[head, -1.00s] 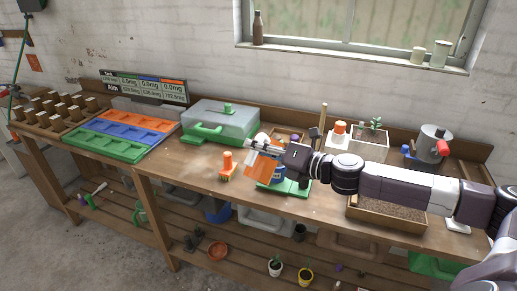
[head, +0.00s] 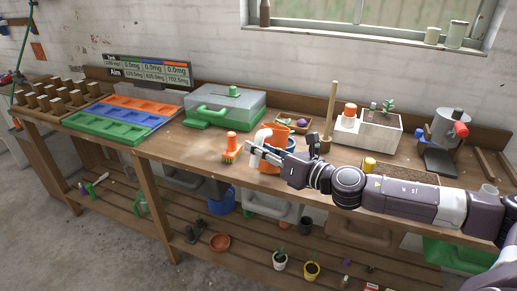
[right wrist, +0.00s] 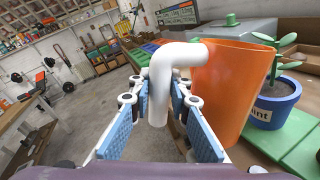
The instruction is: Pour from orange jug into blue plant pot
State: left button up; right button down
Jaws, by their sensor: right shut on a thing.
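The orange jug (head: 277,133) has a white handle and is in my right gripper (head: 262,152) above the workbench. In the right wrist view the jug (right wrist: 232,85) looks roughly upright, and its white handle (right wrist: 160,85) lies between the blue finger pads of the right gripper (right wrist: 160,120). The blue plant pot (right wrist: 272,103) holds a green plant and stands on a green base (right wrist: 300,150), just beyond the jug. In the head view the pot (head: 291,143) is partly hidden by the jug and gripper. The jug's contents are hidden. My left gripper is out of view.
An orange brush (head: 230,147) stands left of the jug. A green-based case (head: 228,107) is behind it, with coloured trays (head: 130,120) farther left. A tall wooden stick (head: 330,115), a white planter (head: 380,132) and a grey machine (head: 443,140) are to the right.

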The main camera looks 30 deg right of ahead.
aim_at(258, 138)
dwell(0.4)
notch_tip(258, 138, up, 5)
jog(key=p, duration=0.5)
jog(key=shift+f, duration=0.1)
dwell(0.7)
